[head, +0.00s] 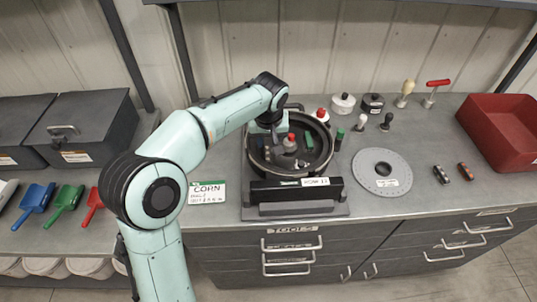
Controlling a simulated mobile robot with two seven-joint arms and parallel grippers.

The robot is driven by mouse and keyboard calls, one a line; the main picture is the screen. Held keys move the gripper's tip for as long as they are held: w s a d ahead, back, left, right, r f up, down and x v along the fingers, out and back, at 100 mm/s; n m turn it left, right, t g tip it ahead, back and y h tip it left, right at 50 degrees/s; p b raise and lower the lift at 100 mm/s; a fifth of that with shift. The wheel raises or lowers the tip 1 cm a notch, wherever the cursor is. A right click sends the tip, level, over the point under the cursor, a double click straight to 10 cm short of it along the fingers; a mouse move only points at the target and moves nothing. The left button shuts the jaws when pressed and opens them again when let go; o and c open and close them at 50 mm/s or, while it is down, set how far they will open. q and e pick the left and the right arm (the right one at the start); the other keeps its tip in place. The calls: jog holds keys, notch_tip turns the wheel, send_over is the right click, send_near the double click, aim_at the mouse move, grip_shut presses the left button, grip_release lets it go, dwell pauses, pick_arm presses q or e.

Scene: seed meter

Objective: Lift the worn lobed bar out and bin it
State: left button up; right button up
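The seed meter's round dark housing (252,158) stands open on the bench in the head view. Inside it are a grey hub with a red top (290,139) and a green bar (308,141). I cannot make out a lobed shape on any part inside, so I cannot tell which is the worn bar. My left gripper (276,136) points down over the housing, left of the hub. Its fingers are small and partly hidden, so I cannot see whether they are apart or hold anything. A red open bin (487,123) stands at the far right. My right gripper is out of view.
A flat grey disc (375,185) lies right of the housing. Two small dark pieces (440,174) (466,171) lie farther right. Knobs, jars and handled tools (405,93) stand behind. A CORN card (206,192), coloured scoops (67,199) and dark boxes (85,127) are left.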

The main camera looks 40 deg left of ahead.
aim_at(267, 154)
pick_arm(q)
jog(key=x, duration=0.2)
jog(key=shift+w+a+f, duration=0.1)
jog(key=shift+w+f, duration=0.1)
jog(key=shift+f, duration=0.15)
jog(key=x, duration=0.4)
jog(key=shift+s+f, duration=0.1)
jog(key=shift+f, duration=0.05)
jog(key=shift+s+f, duration=0.15)
jog(key=shift+f, duration=0.4)
grip_shut()
